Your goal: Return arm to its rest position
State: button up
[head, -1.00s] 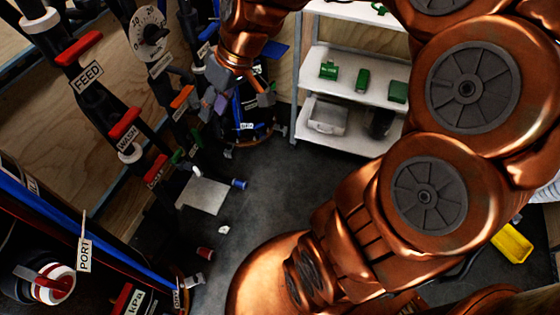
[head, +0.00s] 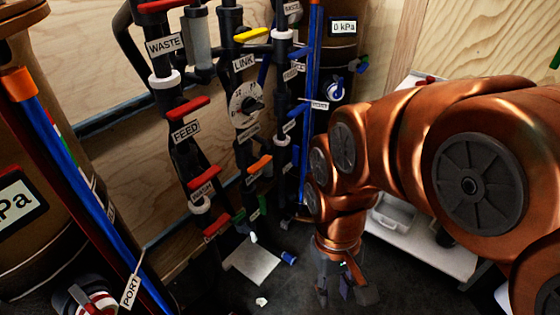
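My copper-coloured arm fills the right side of the head view and bends down toward the middle. My gripper (head: 343,292) hangs at its end, pointing down, low in the picture right of centre. Its dark fingers show above the dark floor, to the right of the grey plate. I see nothing clearly held between them. The fingers are small and dark, so how far apart they are is hard to judge.
Black pipes with a red FEED valve (head: 188,108), a yellow handle (head: 253,35) and a dial (head: 246,104) stand left of my arm. A grey plate (head: 252,260) lies low between. A white shelf (head: 420,238) stands behind my arm. Dark floor shows around my gripper.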

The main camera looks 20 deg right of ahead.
notch_tip(320, 180, up, 25)
jog(key=s+p, duration=0.1)
jog(key=p, duration=2.2)
jog(key=shift+t+p, duration=0.35)
jog(key=shift+t, duration=0.05)
jog(key=shift+d, duration=0.1)
